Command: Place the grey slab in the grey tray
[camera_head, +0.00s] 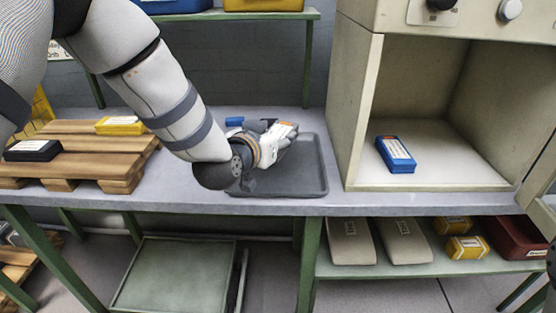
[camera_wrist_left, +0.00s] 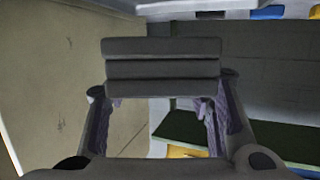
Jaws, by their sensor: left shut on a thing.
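The grey tray (camera_head: 312,181) lies on the workbench, left of the beige cabinet. My left gripper (camera_head: 284,138) is over the tray and covers part of it. In the left wrist view my left gripper (camera_wrist_left: 162,100) is shut on a dark grey ridged block, the grey slab (camera_wrist_left: 161,68), which spans between its fingertips. In the head view the slab is mostly hidden by the gripper and hard to tell apart from it. My right gripper is not in view.
The cabinet (camera_head: 353,115) stands close right of the tray, with a blue box (camera_head: 396,154) inside. A wooden pallet (camera_head: 85,165) with a yellow box (camera_head: 121,126) and a black box (camera_head: 33,150) is at left. A small blue thing (camera_head: 234,121) lies behind my gripper.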

